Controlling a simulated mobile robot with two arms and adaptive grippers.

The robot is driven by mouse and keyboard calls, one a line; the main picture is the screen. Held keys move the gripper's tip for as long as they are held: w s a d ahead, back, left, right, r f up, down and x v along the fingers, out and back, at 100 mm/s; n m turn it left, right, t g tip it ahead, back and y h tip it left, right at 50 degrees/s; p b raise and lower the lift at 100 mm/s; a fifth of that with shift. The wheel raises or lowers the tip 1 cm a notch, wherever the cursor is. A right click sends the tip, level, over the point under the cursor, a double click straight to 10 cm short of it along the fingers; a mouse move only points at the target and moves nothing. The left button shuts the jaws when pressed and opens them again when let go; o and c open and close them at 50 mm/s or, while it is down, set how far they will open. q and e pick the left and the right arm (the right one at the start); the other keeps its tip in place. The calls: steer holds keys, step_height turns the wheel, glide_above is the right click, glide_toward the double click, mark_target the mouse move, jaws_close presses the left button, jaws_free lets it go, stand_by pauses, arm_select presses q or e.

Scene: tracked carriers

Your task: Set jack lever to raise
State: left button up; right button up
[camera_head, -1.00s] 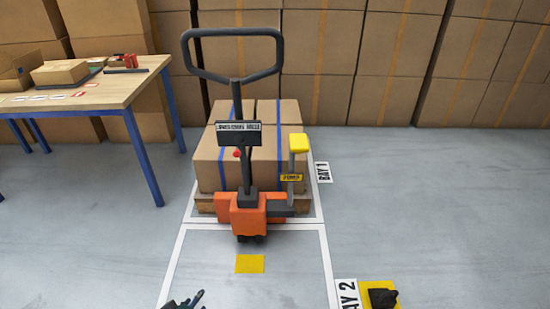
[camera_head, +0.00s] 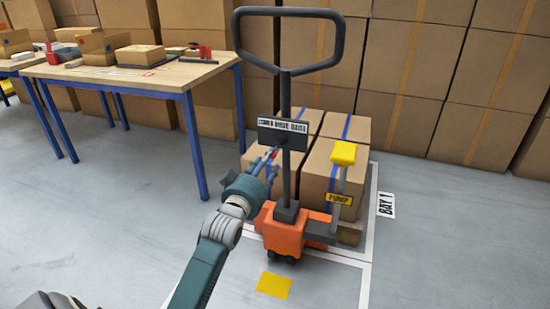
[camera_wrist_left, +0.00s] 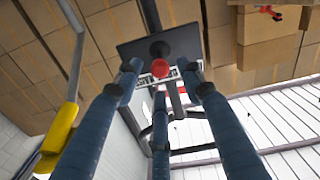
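The orange pallet jack (camera_head: 284,232) stands upright with a black loop handle (camera_head: 333,45) on its dark column. A dark plate (camera_head: 268,135) on the column carries a label reading roughly lower, drive, raise. The lever's red knob (camera_wrist_left: 160,68) shows in the left wrist view in front of this plate (camera_wrist_left: 135,50). In the head view the knob is mostly hidden by my fingers. My left gripper (camera_head: 268,162) is open just left of the column, below the plate. In the left wrist view its blue fingers (camera_wrist_left: 160,78) spread on either side of the knob; contact cannot be told. My right gripper is not in view.
Strapped cartons (camera_head: 350,128) sit behind the jack, in the area marked BAY 1 (camera_head: 386,204). A yellow PUMP pedal (camera_head: 343,153) stands to the column's right. A wooden table (camera_head: 130,80) with boxes is at left. Stacked cartons (camera_head: 430,60) line the back. Floor at right is clear.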

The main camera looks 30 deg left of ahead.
mark_target(276, 148)
arm_select(q)
steer(key=x, duration=0.5)
steer(key=shift+b, duration=0.35)
steer(key=shift+f, duration=0.1)
jaws_close()
